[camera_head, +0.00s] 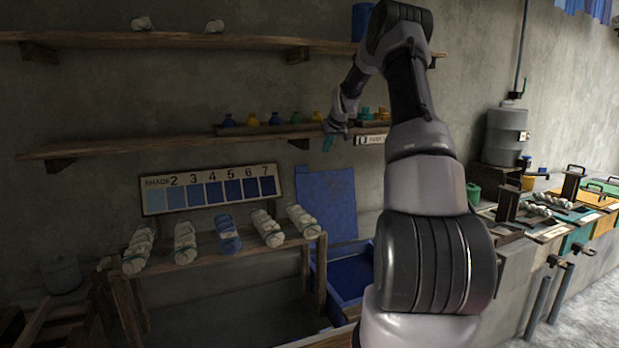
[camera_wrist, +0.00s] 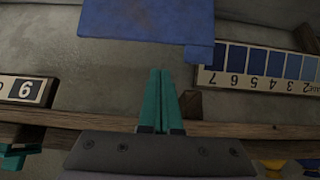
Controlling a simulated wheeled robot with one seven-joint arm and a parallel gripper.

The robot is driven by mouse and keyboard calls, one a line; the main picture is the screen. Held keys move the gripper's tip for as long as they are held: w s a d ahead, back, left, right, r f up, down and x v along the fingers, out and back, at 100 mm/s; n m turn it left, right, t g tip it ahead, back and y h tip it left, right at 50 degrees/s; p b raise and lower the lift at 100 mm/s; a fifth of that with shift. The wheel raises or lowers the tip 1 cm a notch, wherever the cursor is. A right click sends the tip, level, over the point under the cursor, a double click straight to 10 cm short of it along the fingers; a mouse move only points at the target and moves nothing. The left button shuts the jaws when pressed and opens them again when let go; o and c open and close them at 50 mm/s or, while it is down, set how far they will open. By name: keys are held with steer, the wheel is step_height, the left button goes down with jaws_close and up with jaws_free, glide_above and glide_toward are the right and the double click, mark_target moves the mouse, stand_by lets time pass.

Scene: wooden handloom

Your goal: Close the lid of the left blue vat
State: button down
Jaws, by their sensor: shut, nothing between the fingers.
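The blue vat (camera_head: 343,305) stands low by the wall, partly hidden behind my arm. Its blue lid (camera_head: 327,205) is raised, upright against the wall, and the vat's blue inside shows. The lid also shows in the wrist view (camera_wrist: 146,20), beyond the fingertips. My gripper (camera_head: 328,143) is above the lid, near the lower shelf, apart from the lid as far as I can tell. In the wrist view, its teal fingers (camera_wrist: 161,75) are together and empty. Any other vat is hidden or out of view.
The lower shelf (camera_head: 120,148) carries several small coloured jars by my gripper. A shade board (camera_head: 211,190) is left of the lid. A wooden rack (camera_head: 192,258) with yarn skeins stands left of the vat. A bench with trays (camera_head: 545,235) is at right.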

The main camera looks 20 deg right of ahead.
mark_target(315, 176)
steer(key=x, duration=1.8)
steer(key=shift+w+f, duration=0.1)
steer(key=shift+f, duration=0.1)
